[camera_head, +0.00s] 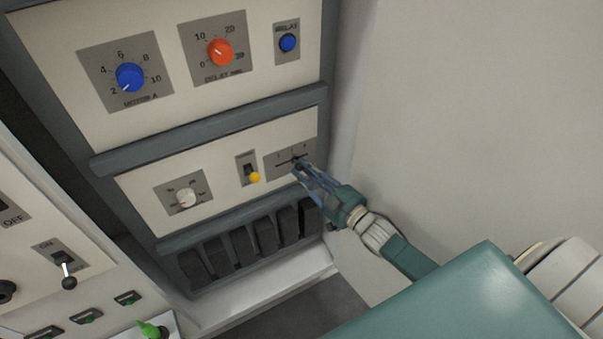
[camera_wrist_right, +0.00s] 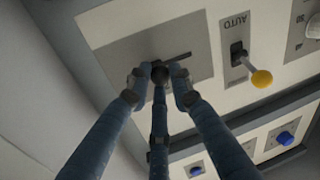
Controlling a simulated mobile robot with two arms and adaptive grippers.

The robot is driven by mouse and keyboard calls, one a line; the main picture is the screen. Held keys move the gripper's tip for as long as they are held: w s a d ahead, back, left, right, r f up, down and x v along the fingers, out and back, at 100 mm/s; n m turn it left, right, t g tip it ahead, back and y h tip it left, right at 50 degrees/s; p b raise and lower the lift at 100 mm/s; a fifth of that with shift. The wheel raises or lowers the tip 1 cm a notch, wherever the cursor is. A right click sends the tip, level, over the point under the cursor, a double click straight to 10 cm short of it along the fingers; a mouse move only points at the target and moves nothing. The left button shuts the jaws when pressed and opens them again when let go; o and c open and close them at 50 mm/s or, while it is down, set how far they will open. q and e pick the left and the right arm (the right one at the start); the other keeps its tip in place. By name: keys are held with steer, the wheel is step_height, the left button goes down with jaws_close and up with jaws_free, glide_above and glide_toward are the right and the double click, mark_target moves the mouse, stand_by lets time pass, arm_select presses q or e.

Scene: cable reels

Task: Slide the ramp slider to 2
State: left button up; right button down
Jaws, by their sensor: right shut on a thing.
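The ramp slider plate (camera_head: 281,167) is a grey panel on the right of the lower white panel, with a dark horizontal slot. The dark slider knob (camera_wrist_right: 160,74) sits in that slot in the right wrist view. My right gripper (camera_head: 297,168) reaches it from the lower right. Its blue fingers (camera_wrist_right: 158,82) are closed around the knob in the wrist view. In the head view the fingertips cover much of the knob, and I cannot read its exact scale position. My left gripper is not in view.
A toggle switch with a yellow tip (camera_head: 255,177) stands just left of the slider plate. A white dial (camera_head: 186,198) is further left. Above are a blue knob (camera_head: 129,77), an orange knob (camera_head: 220,51) and a blue button (camera_head: 288,43). The right wall is bare.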

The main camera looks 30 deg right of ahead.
steer(key=shift+a+r, duration=0.15)
steer(key=c, duration=1.5)
jaws_free()
steer(key=shift+a, duration=0.25)
steer(key=shift+c, duration=0.2)
steer(key=shift+d, duration=0.15)
steer(key=v, duration=1.2)
